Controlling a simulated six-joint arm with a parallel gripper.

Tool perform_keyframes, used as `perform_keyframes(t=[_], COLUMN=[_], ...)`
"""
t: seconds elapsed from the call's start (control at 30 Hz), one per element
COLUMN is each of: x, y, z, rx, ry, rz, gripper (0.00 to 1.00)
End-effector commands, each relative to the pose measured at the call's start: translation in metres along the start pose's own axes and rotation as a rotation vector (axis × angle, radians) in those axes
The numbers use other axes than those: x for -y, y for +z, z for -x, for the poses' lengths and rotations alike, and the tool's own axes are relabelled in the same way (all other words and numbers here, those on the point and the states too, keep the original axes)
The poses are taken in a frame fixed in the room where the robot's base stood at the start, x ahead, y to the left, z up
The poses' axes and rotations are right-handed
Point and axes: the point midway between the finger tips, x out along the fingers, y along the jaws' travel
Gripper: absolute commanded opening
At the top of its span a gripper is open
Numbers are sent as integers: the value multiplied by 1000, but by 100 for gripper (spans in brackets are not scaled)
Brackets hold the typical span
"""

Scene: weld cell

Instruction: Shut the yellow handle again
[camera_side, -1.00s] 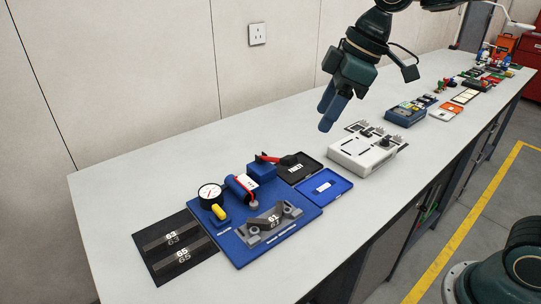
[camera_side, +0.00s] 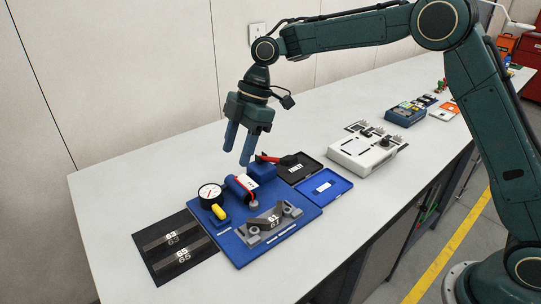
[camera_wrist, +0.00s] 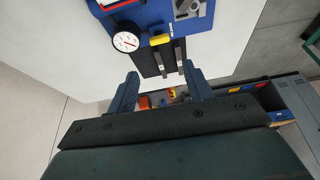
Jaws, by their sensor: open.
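The yellow handle (camera_side: 218,211) is a short stubby bar on a small blue block, beside the round white gauge (camera_side: 210,193) on the blue board (camera_side: 240,254). The handle also shows in the wrist view (camera_wrist: 160,40), top centre, to the right of the gauge (camera_wrist: 126,41). Whether it stands open or shut I cannot tell. My gripper (camera_side: 238,156) is open and empty, pointing down above the back of the board, well apart from the handle. Its two blue fingers also show in the wrist view (camera_wrist: 160,74).
A grey clamp block marked 61 (camera_side: 270,222) sits at the board's front. A black mat with two bars (camera_side: 160,228) lies left.

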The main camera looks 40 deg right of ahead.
Motion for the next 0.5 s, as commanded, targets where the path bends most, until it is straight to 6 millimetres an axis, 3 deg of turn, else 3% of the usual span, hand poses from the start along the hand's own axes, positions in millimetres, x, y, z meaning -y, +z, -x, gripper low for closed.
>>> perform_keyframes(t=[0.5], x=[-3], y=[-1], z=[-14], rx=[-4], ry=[-12], rz=[22], gripper=[51])
